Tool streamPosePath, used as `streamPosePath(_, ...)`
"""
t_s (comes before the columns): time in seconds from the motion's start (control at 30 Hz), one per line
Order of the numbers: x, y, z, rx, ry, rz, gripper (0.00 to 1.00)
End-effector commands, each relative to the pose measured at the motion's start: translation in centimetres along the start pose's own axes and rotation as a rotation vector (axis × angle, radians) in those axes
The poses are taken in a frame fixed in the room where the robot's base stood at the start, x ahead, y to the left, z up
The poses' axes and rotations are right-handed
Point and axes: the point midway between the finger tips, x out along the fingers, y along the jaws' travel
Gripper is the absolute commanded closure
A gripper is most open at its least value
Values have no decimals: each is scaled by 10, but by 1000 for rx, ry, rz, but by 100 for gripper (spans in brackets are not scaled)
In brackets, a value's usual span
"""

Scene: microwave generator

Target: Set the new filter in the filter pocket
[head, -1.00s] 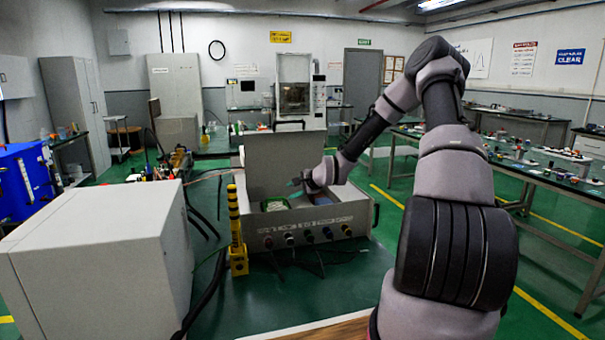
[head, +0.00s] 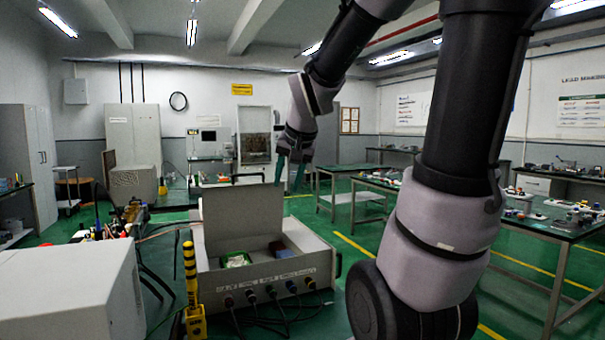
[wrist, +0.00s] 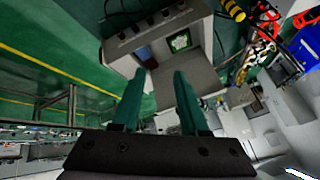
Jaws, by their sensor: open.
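My gripper (head: 288,178) is up above the right side of an open grey generator box (head: 262,277), fingers pointing down. Its two green fingers stand apart with nothing between them in the wrist view (wrist: 159,82). Inside the box lie a green board (head: 236,260) on the left and a small dark red and blue part (head: 280,249) on the right. The green board also shows in the wrist view (wrist: 180,41). I cannot tell the new filter or the filter pocket apart from these parts with certainty.
The box's raised lid (head: 243,217) stands at its back. Knobs and cables line its front. A yellow-black post (head: 190,275) stands at its left front, beside a large white cabinet (head: 70,295). Benches (head: 560,235) with small parts stand at the right.

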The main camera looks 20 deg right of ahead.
Motion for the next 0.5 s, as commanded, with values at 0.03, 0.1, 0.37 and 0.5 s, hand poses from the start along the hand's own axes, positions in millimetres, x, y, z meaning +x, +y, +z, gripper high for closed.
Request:
streamPosePath(0.03, -24, 3, 12, -19, 4, -20, 56)
streamPosePath(0.1, -49, 10, 30, -44, -8, -44, 56)
streamPosePath(0.37, -99, 26, 78, -105, -52, -139, 56)
streamPosePath(0.5, -104, 28, 85, -115, -61, -154, 56)
